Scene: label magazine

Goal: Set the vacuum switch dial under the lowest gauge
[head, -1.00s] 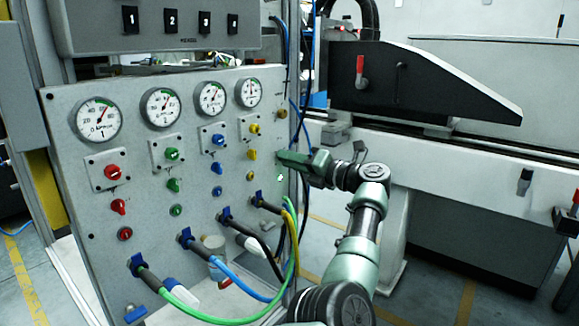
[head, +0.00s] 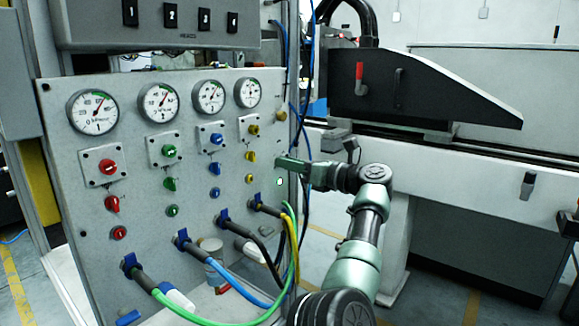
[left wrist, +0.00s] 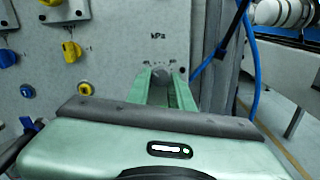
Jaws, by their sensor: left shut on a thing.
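The vacuum switch dial (left wrist: 162,74) is a small grey knob under the "kPa" mark on the light grey panel (head: 75,210). My left gripper (left wrist: 161,82) has its two green fingers on either side of the dial and is shut on it. In the head view the left gripper (head: 282,163) reaches the panel's right part and hides the dial. Gauges stand in a row: above the red (head: 94,112), green (head: 158,102), blue (head: 208,96) and yellow (head: 247,92) controls. Their needles are too small to read surely. My right gripper is not in view.
Yellow knobs (left wrist: 72,51) sit left of the dial. Green, blue, black and yellow hoses (head: 232,281) hang from the panel's lower part. A blue cable (left wrist: 254,60) runs right of the panel edge.

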